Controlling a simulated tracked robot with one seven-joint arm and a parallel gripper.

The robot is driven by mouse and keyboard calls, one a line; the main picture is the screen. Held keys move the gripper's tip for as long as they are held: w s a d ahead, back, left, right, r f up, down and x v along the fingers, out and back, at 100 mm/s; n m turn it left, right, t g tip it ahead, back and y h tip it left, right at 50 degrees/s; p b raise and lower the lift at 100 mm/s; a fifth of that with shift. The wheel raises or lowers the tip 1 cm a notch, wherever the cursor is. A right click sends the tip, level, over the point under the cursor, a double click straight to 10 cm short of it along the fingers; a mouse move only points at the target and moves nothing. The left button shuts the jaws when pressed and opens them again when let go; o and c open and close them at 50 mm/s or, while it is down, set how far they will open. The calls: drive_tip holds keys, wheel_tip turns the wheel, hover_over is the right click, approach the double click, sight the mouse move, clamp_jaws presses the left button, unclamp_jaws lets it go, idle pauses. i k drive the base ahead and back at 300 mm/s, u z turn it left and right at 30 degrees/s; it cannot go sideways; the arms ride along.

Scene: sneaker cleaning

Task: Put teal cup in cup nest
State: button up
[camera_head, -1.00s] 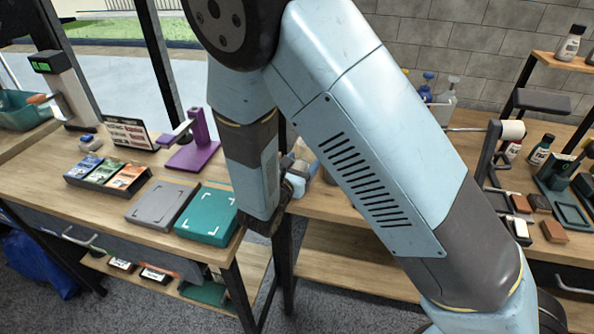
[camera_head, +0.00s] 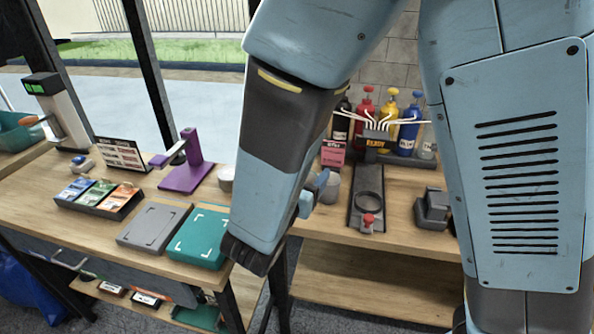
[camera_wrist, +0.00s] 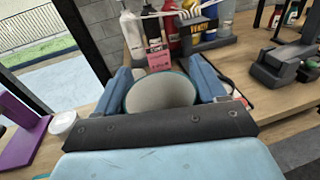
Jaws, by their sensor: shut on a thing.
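In the wrist view, my gripper (camera_wrist: 162,82) is shut on the teal cup (camera_wrist: 160,94), with one blue finger on each side of it. The cup shows a teal rim and a pale inside, which looks empty. In the head view, my gripper (camera_head: 314,192) is mostly hidden behind my forearm, and part of the cup (camera_head: 331,188) shows beside it as a greyish shape. A dark board with a round ring (camera_head: 368,203) and a red knob lies just right of the cup; it may be the cup nest, but I cannot tell for sure.
Colored pump bottles (camera_head: 388,120) and a rack marked READY (camera_head: 377,143) stand behind. A pink card (camera_head: 333,153) is near the cup. A dark block (camera_head: 432,208) sits right of the ring. A purple stand (camera_head: 190,165) and teal pad (camera_head: 200,240) are on the left table.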

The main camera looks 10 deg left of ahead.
sight(369, 204)
drive_tip(key=u, duration=0.05)
drive_tip(key=k, duration=1)
drive_tip(key=z, duration=0.05)
